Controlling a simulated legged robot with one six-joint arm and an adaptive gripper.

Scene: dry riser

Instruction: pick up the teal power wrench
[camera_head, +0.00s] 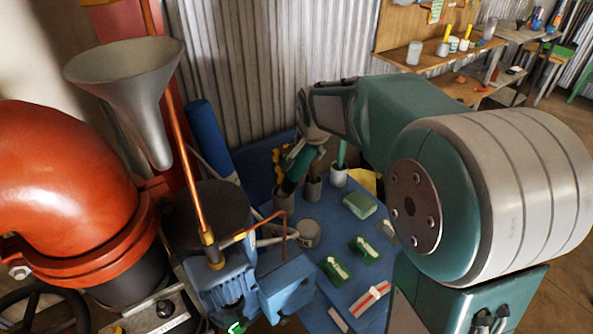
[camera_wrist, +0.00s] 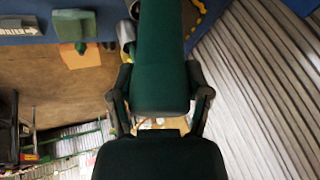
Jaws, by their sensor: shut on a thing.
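The teal power wrench (camera_wrist: 162,55) shows in the wrist view as a thick dark teal body between the two fingers of my gripper (camera_wrist: 161,98). A finger presses on each side of it. In the head view my gripper (camera_head: 303,157) is at the back of the blue table, partly hidden by my own arm. A teal part of the wrench (camera_head: 289,185) shows below it, just over a grey cup (camera_head: 286,199). I cannot tell whether its lower end is inside the cup.
More grey cups (camera_head: 338,179) stand close to the right of the wrench, one with a green handle. Green blocks (camera_head: 360,205) and a red-striped piece (camera_head: 370,298) lie on the blue table (camera_head: 322,228). A corrugated wall (camera_head: 270,70) is behind; a blue pump (camera_head: 222,287) stands at left.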

